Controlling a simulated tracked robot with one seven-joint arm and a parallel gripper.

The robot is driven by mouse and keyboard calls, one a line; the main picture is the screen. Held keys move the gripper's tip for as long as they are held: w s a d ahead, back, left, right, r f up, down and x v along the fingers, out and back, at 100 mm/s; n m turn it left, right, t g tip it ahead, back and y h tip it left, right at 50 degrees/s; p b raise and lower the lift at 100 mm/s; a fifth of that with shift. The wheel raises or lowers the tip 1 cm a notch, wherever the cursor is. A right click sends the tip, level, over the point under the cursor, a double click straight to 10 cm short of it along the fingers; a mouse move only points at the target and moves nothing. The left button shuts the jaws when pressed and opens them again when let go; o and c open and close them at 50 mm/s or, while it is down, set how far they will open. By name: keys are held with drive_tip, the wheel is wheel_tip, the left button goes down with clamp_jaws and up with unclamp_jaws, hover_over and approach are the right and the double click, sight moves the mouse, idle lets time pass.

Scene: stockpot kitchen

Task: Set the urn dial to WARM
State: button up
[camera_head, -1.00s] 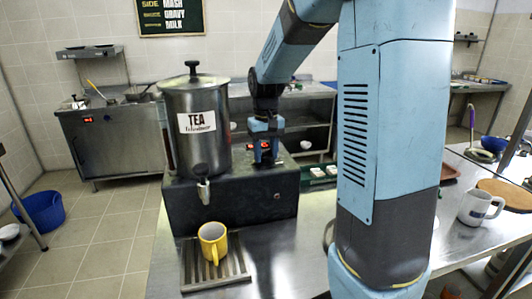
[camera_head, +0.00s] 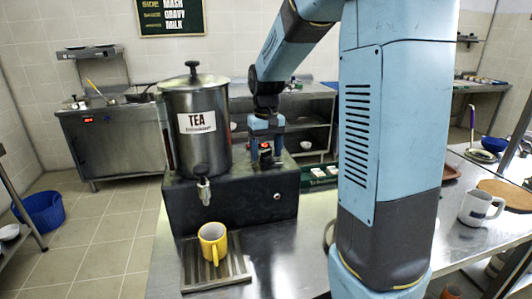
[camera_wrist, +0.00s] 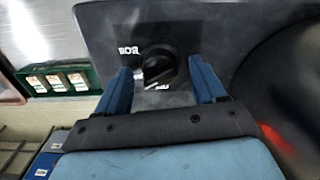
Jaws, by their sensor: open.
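The steel urn (camera_head: 196,145) with a TEA label stands on a dark base box (camera_head: 235,208). My gripper (camera_head: 265,151) is over the back right of that box, pointing down. In the wrist view the black round dial (camera_wrist: 158,66) sits on a dark plate with white lettering, too blurred to read surely. My gripper (camera_wrist: 161,72) is open, with one blue finger on each side of the dial. I cannot tell whether the fingers touch it. The dial's pointer setting is unclear.
A yellow mug (camera_head: 213,242) stands on the drip tray (camera_head: 240,268) under the urn's tap (camera_head: 204,190). A green box with small labelled packets (camera_wrist: 58,82) lies beside the base box. A white mug (camera_head: 478,207) stands far right on the counter.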

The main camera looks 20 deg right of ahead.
sight(266, 151)
wheel_tip(266, 151, up, 13)
idle(0.4)
idle(0.4)
drive_tip(key=s+f+t, duration=0.1)
drive_tip(key=s+t, duration=0.1)
drive_tip(key=s, duration=1)
drive_tip(key=s+a+f+t, duration=0.1)
drive_tip(key=s+f+t, duration=0.1)
drive_tip(key=s, duration=1)
drive_tip(key=shift+s+f+m+t, duration=0.3)
drive_tip(key=shift+s+t, duration=0.05)
drive_tip(key=shift+t, duration=0.45)
